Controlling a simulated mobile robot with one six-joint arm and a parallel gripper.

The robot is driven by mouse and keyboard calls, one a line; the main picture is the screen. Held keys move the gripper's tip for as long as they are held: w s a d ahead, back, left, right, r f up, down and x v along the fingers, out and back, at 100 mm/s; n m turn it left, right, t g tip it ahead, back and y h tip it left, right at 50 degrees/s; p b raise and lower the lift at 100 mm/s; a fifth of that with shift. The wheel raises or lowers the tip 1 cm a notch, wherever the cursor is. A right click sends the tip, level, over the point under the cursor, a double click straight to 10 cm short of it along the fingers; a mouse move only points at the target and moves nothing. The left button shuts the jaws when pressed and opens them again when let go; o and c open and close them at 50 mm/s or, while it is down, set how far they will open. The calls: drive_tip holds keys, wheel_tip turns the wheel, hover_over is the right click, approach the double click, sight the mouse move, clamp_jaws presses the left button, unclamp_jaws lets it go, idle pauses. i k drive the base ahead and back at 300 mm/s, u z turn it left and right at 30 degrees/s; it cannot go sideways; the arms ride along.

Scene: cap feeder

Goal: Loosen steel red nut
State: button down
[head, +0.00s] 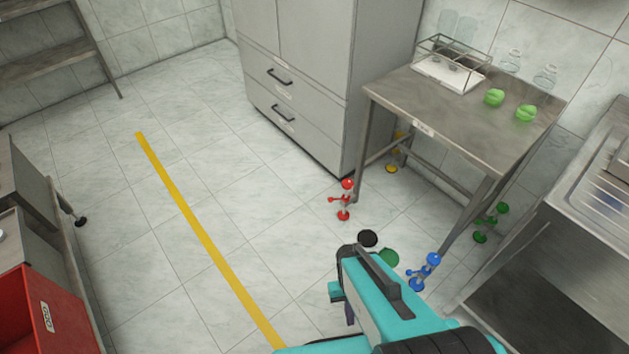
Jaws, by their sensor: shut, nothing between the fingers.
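The red nut fitting (346,198) stands on the floor by the foot of the steel table's near left leg. It has a red knob on top, a small red side arm and a red round base, with a grey metal part between. Which of these red parts is the nut, I cannot tell. The steel table (435,112) stands right of the grey cabinet. My teal and black arm fills the bottom centre, below and right of the red fitting and apart from it. I cannot make out my gripper's fingers.
Blue (424,271), green (490,222) and yellow (391,168) fittings stand near the other table legs. A black disc (367,238) and a green disc (389,258) lie beyond my arm. The grey cabinet (300,85) stands behind. The floor around the yellow line (190,217) is clear.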

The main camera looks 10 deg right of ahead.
sight(330, 199)
drive_tip(key=u, duration=0.35)
drive_tip(key=i, duration=0.8)
drive_tip(key=u, duration=0.85)
drive_tip(key=i, duration=0.8)
drive_tip(key=u, duration=0.3)
